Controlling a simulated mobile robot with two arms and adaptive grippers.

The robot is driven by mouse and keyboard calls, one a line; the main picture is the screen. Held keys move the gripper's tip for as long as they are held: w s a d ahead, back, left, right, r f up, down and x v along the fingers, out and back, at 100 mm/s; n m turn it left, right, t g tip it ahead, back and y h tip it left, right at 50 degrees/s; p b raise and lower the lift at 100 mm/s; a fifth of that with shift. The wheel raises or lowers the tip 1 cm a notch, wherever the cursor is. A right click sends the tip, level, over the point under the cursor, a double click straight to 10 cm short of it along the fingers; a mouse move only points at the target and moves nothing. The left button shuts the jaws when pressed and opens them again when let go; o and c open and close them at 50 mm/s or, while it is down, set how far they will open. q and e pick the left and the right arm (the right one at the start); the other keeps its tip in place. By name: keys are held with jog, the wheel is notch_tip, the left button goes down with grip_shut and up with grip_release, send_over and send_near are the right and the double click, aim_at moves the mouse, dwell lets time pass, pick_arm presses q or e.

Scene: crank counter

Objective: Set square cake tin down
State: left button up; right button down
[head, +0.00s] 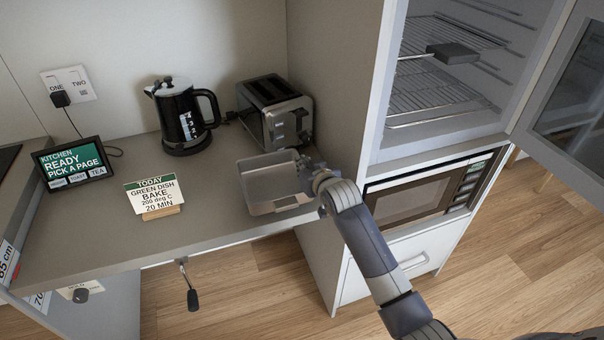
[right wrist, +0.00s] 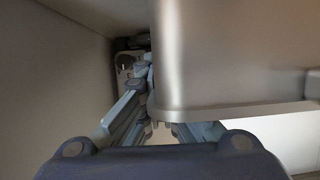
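The square cake tin (head: 258,207), a grey metal tin with an open top, is at the right end of the counter near its front edge. My right gripper (head: 312,170) is at the tin's right side. In the right wrist view the tin (right wrist: 230,60) fills the upper right, and the gripper's fingers (right wrist: 152,90) close on its wall, one finger partly hidden behind it. I cannot tell whether the tin's base touches the counter or hangs just above it. My left gripper is not in view.
A toaster (head: 275,110) stands close behind the tin, with a black kettle (head: 182,115) to its left. A recipe card (head: 153,195) and a tablet (head: 72,163) stand further left. The counter (head: 105,235) is bare around the card. An open cabinet with wire shelves (head: 440,90) is at right.

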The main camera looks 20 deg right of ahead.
jog(key=shift+w+a, duration=0.1)
jog(key=shift+w, duration=0.2)
jog(key=shift+f, duration=1.75)
jog(key=shift+f, duration=0.15)
jog(key=c, duration=1.8)
grip_release()
